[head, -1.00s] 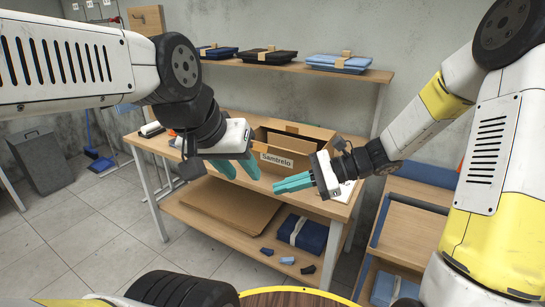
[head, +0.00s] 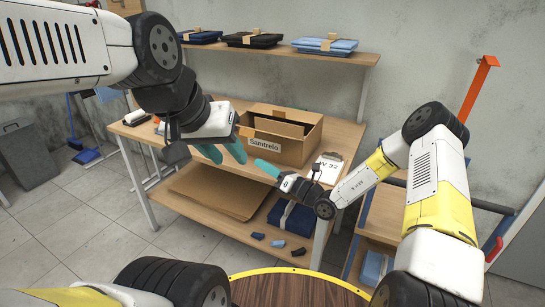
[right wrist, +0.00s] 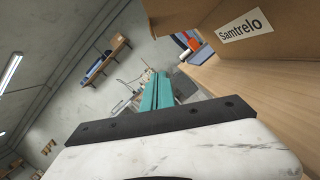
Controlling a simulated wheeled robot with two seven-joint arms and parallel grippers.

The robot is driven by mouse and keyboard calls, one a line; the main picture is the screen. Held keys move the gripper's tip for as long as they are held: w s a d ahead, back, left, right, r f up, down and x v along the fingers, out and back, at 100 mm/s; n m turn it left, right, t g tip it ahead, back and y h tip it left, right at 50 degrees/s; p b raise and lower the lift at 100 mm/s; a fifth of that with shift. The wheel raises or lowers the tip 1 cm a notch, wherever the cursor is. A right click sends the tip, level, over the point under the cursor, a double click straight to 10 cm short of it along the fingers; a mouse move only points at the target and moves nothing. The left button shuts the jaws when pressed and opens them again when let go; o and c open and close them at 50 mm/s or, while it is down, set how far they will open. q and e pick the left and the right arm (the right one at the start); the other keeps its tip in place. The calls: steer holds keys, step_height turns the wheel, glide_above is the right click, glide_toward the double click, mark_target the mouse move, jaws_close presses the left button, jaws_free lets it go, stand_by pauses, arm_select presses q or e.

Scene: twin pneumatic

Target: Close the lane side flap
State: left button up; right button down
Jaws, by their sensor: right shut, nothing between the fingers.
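The cardboard box (head: 300,152) labelled Samtrelo stands on the workbench. Its top is at least partly open, with its dark inside showing; I cannot tell which flap is the lane side one. The box also shows at the top of the right wrist view (right wrist: 200,18). My left gripper (head: 222,153) is left of the box, its teal fingers apart and empty. My right gripper (head: 262,166) is shut and empty, low in front of the box's labelled side. Its teal fingers (right wrist: 157,90) lie together in the right wrist view. I cannot tell whether it touches the box.
The workbench (head: 150,130) has a paper with print (head: 327,168) right of the box. A shelf (head: 350,57) with folded clothes runs above it. Flat cardboard (head: 215,193) and a blue bundle (head: 292,217) lie on the lower shelf. A wooden cart stands at right.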

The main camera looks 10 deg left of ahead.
steer(key=w+a+r, duration=0.4)
steer(key=r, duration=0.1)
steer(key=shift+w+a, duration=0.3)
steer(key=shift+a, duration=0.05)
stand_by(0.3)
